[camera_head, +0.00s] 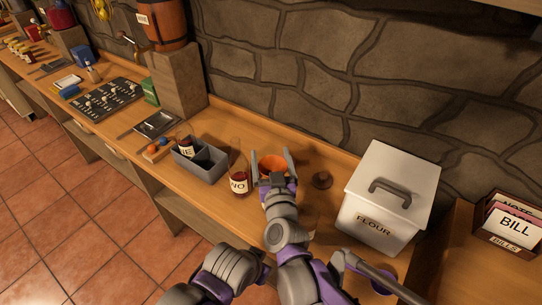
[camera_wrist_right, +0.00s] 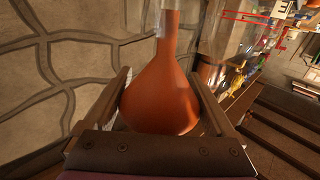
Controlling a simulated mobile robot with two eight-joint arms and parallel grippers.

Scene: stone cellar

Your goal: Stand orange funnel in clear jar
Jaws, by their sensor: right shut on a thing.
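My right gripper (camera_head: 272,164) is shut on the orange funnel (camera_head: 273,166), above the wooden counter near the wall. In the right wrist view the funnel (camera_wrist_right: 160,98) lies between the two fingers, its wide body near the palm and its narrow neck toward the top edge. A pale see-through shape surrounds the top of the neck there; I cannot tell whether it is the clear jar. In the head view I cannot pick out an empty clear jar; my gripper and arm hide part of the counter. My left gripper is not in view.
A glass bottle labelled "NO" (camera_head: 239,182) with dark red contents stands just left of my right gripper. A grey bin (camera_head: 205,172) is further left.

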